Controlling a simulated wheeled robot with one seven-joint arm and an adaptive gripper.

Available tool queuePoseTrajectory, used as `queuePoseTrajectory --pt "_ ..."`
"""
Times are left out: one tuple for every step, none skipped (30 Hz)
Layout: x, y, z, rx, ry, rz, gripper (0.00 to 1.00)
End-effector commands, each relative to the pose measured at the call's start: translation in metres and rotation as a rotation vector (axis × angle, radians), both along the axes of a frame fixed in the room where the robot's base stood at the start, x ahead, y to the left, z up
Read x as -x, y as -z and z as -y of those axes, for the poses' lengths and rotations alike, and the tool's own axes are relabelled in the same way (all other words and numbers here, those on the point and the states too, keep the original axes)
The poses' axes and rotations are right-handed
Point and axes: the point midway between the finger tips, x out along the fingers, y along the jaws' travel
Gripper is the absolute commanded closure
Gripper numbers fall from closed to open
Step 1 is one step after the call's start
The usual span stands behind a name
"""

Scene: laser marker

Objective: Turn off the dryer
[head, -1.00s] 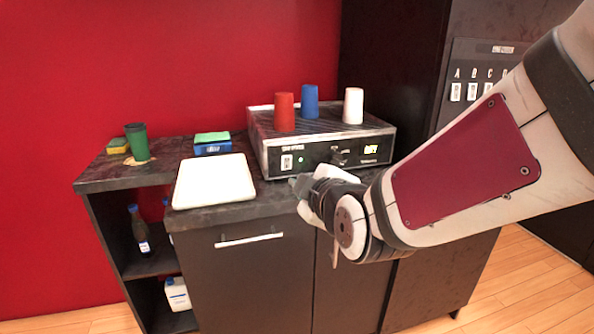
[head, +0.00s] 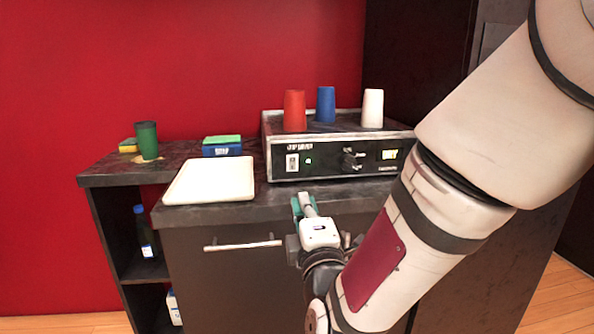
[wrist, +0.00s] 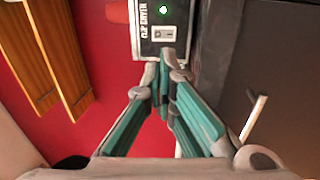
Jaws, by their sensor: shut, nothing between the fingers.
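The dryer (head: 335,158) is a dark box with a black front panel on the counter. Its panel has a white rocker switch (head: 292,162) at the left, a lit green light (head: 308,160) beside it, and a black knob (head: 352,158). In the wrist view the switch (wrist: 163,33) and the green light (wrist: 163,9) show at the top, just beyond the fingertips. My gripper (head: 301,200) is shut and empty, in front of and below the panel's left part. In the wrist view its teal fingers (wrist: 167,62) meet close to the switch; contact cannot be told.
Red (head: 294,110), blue (head: 326,104) and white (head: 372,108) cups stand on the dryer. A white tray (head: 210,180) lies left of it. A cabinet handle (head: 242,244) sticks out below.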

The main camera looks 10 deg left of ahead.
Motion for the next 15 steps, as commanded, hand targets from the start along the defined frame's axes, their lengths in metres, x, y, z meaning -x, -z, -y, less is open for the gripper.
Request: queuePoseTrajectory --pt "0.000 0.000 0.000 0.000 0.000 0.000 1.00" --pt "0.000 0.000 0.000 0.000 0.000 0.000 1.00" --pt "0.000 0.000 0.000 -0.001 0.000 0.000 1.00" --pt "-0.001 0.000 0.000 -0.001 0.000 0.000 1.00" --pt "-0.002 0.000 0.000 -0.001 0.001 -0.001 1.00" --pt "-0.004 -0.001 -0.001 -0.002 0.001 -0.002 1.00" --pt "-0.007 -0.001 -0.001 -0.002 0.001 -0.002 1.00" --pt "-0.010 -0.002 -0.002 -0.002 0.002 -0.001 1.00" --pt "-0.014 -0.002 -0.003 -0.003 0.002 0.000 1.00" --pt "-0.018 -0.003 -0.004 -0.003 0.002 0.000 1.00" --pt "-0.023 -0.004 -0.006 -0.003 0.002 0.000 1.00" --pt "-0.030 -0.005 -0.007 -0.003 0.002 0.000 1.00" --pt "-0.035 -0.006 -0.009 -0.003 0.002 0.000 1.00" --pt "-0.041 -0.006 -0.011 -0.003 0.002 -0.001 1.00" --pt "-0.048 -0.008 -0.013 -0.005 0.002 0.000 1.00"
